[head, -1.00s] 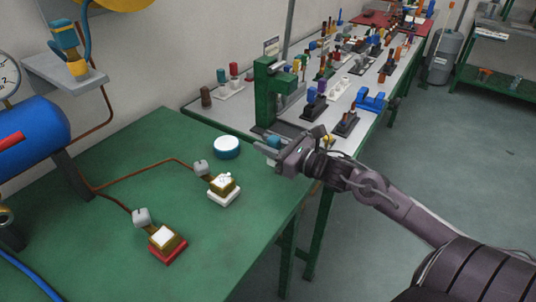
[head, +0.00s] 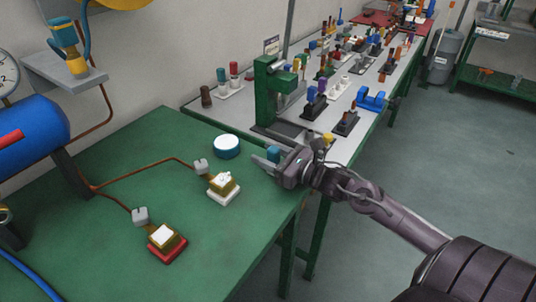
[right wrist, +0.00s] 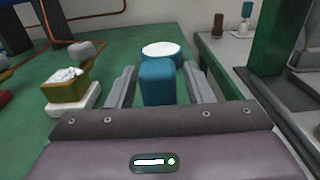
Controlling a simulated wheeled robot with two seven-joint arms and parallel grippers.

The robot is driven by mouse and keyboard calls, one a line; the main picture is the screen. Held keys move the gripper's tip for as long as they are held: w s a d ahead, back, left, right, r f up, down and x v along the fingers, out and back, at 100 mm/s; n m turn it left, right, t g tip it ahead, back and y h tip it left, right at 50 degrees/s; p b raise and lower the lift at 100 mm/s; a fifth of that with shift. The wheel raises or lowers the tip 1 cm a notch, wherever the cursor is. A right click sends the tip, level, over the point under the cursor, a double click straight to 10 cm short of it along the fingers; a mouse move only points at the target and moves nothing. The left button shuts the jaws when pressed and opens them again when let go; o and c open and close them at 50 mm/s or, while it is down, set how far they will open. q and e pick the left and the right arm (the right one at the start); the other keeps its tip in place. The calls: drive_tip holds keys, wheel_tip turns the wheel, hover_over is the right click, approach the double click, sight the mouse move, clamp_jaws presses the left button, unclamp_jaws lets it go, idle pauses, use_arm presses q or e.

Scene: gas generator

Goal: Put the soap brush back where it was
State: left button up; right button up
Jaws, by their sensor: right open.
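A teal block-like piece (right wrist: 157,82), which looks like the soap brush's handle, stands between the fingers of my right gripper (right wrist: 158,88) in the right wrist view. Gaps show on both sides, so the gripper is open around it without a grip. The brush's lower part is hidden. A round blue tub with a white top (head: 227,146) sits just beyond, to the left; it also shows in the wrist view (right wrist: 162,50). My left gripper is not in view.
On the green table (head: 120,165) a gauge block with a white base (head: 224,197) and one with a red base (head: 168,255) stand left of the gripper. A green press-like stand (head: 270,90) and many tools crowd the grey bench behind.

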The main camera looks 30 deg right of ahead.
drive_tip(key=shift+r+p, duration=0.3)
drive_tip(key=v, duration=1.2)
drive_tip(key=shift+d+f, duration=0.1)
